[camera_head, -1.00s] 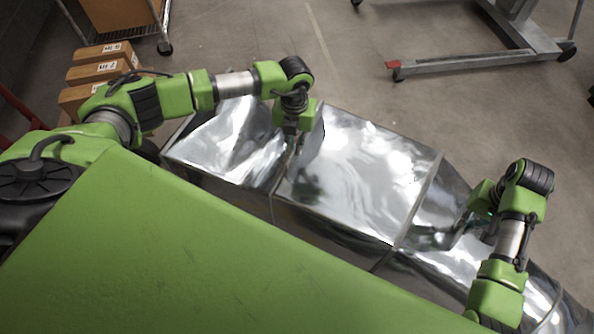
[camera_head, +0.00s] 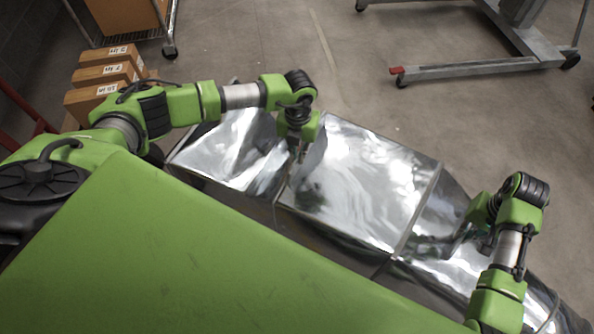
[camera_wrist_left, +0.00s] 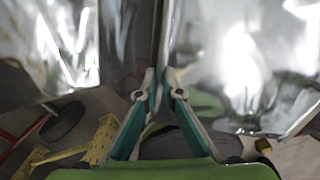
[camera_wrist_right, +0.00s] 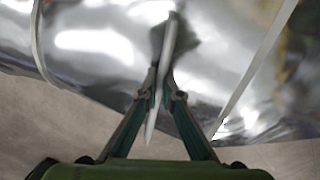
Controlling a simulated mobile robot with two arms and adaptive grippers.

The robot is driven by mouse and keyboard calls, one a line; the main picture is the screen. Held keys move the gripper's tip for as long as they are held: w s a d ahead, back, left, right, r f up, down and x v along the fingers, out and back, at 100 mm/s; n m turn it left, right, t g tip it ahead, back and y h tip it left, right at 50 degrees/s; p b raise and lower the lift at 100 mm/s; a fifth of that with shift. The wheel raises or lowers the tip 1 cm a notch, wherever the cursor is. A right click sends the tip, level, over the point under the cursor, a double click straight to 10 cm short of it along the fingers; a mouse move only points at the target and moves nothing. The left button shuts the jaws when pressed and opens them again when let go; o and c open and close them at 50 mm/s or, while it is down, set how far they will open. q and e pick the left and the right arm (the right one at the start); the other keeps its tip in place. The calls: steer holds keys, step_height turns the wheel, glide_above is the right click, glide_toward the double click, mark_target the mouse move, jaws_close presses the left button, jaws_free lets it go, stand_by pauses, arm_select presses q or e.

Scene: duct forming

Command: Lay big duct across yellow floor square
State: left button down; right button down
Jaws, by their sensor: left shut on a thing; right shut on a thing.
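The big duct (camera_head: 355,185) is a long, shiny sheet-metal piece with flanged seams. It lies across in front of my green body, from the upper left to the lower right. My left gripper (camera_head: 299,152) is shut on a seam flange between two sections; the left wrist view shows its fingertips (camera_wrist_left: 161,76) pinching the upright edge. My right gripper (camera_head: 478,236) is at the narrower right part of the duct; its fingers (camera_wrist_right: 161,72) are shut on a thin metal edge. My body hides the duct's near side. No yellow floor square can be made out in the head view.
Cardboard boxes (camera_head: 108,72) stand at the upper left, near a wheeled wire rack (camera_head: 137,37). A grey wheeled stand (camera_head: 480,68) is at the upper right. Concrete floor (camera_head: 300,50) beyond the duct is clear. A yellow object (camera_wrist_left: 98,145) shows in the left wrist view.

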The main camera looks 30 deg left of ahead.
arm_select(q)
steer(key=shift+w+f, duration=0.25)
steer(key=shift+w, duration=0.1)
arm_select(e)
steer(key=shift+f, duration=0.45)
arm_select(q)
steer(key=c, duration=2.4)
jaws_free()
steer(key=shift+s+f, duration=0.15)
steer(key=shift+f, duration=0.15)
steer(key=shift+c, duration=0.2)
arm_select(e)
steer(key=c, duration=2.5)
jaws_free()
steer(key=shift+s+f, duration=0.15)
steer(key=shift+f, duration=0.15)
arm_select(q)
steer(key=shift+o, duration=1.3)
steer(key=shift+r, duration=0.1)
arm_select(e)
steer(key=shift+o, duration=1.3)
steer(key=shift+r, duration=0.1)
arm_select(q)
steer(key=shift+s, duration=0.15)
arm_select(e)
steer(key=shift+r, duration=0.1)
